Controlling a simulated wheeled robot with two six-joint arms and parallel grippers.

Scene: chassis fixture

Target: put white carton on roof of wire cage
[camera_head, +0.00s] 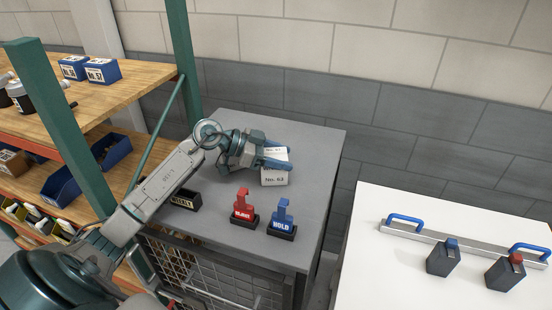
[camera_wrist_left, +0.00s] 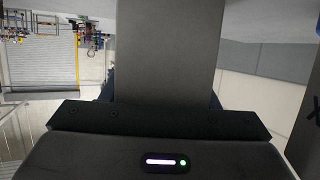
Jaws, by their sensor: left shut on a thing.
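The white carton (camera_head: 274,178), marked "No. 63", is at the middle of the wire cage's flat grey roof (camera_head: 300,140) in the head view. My left gripper (camera_head: 276,158) reaches in from the left and is shut on the carton. Its blue fingers cover part of the carton's top. I cannot tell whether the carton touches the roof or is just above it. In the left wrist view the carton (camera_wrist_left: 165,45) fills the middle as a shaded grey block. The cage's wire mesh front (camera_head: 215,275) shows below the roof. My right gripper is not in view.
A red "EJECT" piece (camera_head: 243,206) and a blue "HOLD" piece (camera_head: 282,217) stand on the roof's front part, with a black labelled block (camera_head: 182,200) to their left. Shelving (camera_head: 120,85) stands left. A white table (camera_head: 385,265) stands right. The roof's back is clear.

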